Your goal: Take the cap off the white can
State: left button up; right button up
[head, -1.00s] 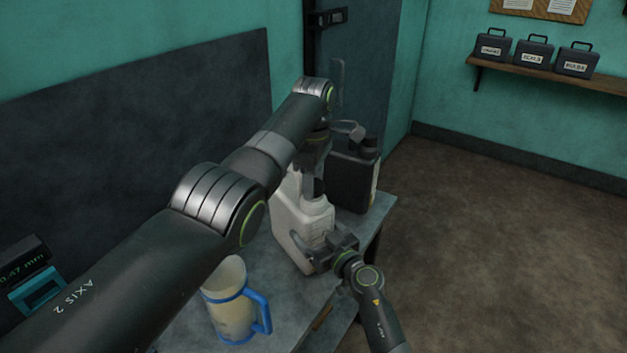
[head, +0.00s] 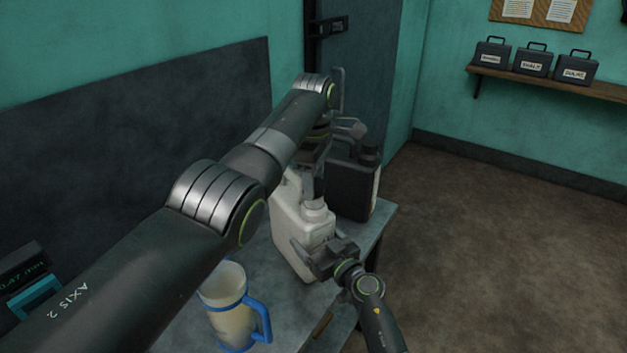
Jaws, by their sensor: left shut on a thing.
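The white can (head: 288,237) stands on the grey table, partly hidden by my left arm. Its pale neck (head: 318,213) shows at the top right. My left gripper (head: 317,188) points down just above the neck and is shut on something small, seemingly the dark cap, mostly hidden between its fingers. I cannot tell clearly whether the cap is clear of the neck. My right gripper (head: 318,258) is low at the can's near right side, against or very close to it. Its jaw opening is unclear.
A black can (head: 352,190) stands close behind the white can. A clear mug with a blue handle (head: 228,310) stands at the near left. The table's right edge (head: 383,222) is close to the cans. Open floor lies to the right.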

pick_arm(q)
jog(key=shift+r, duration=2)
pick_arm(e)
jog(key=o, duration=1.8)
jog(key=shift+c, duration=0.2)
